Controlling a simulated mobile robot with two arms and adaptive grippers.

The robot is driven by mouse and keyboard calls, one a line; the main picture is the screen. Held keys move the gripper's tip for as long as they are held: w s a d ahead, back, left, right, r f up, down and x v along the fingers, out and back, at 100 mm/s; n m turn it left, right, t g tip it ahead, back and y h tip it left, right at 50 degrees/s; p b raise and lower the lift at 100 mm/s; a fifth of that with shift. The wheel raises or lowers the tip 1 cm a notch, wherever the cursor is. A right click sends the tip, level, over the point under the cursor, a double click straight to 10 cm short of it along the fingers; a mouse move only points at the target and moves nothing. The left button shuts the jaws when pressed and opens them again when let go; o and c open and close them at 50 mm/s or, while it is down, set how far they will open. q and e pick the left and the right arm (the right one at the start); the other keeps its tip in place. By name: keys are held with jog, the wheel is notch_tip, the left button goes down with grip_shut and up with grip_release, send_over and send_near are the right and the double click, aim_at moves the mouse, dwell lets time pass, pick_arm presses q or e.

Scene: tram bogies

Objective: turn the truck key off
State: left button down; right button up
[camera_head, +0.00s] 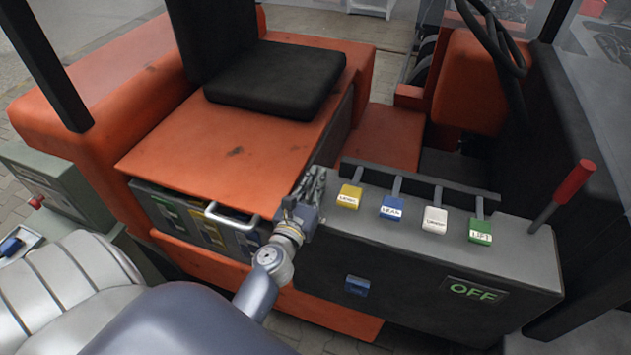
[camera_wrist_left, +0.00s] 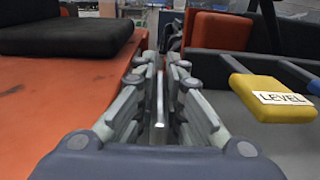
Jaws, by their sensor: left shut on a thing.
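My left gripper (camera_head: 311,190) is beside the left end of the grey control console (camera_head: 400,258), next to the yellow LEVEL lever. In the left wrist view its fingers (camera_wrist_left: 160,90) are shut on a thin, upright metal piece (camera_wrist_left: 159,112). I cannot tell whether that piece is the truck key. A dark display (camera_head: 473,289) on the console's front face reads OFF in green letters. A blue block (camera_head: 357,285) sits low on the same face, left of the display. I cannot tell what it is. My right gripper is not in view.
Yellow (camera_head: 350,196), blue (camera_head: 392,207), white (camera_head: 435,219) and green (camera_head: 480,231) lever knobs line the console top. A red-handled lever (camera_head: 574,183) stands at its right end. A black seat (camera_head: 275,78) sits on the orange truck body (camera_head: 240,150), left of the console.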

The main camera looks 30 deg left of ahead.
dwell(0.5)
pick_arm(q)
jog(key=c, duration=1.7)
grip_release()
jog(key=shift+r, duration=0.1)
jog(key=shift+w+a+r, duration=0.1)
jog(key=shift+w+r, duration=0.05)
jog(key=shift+r, duration=4.75)
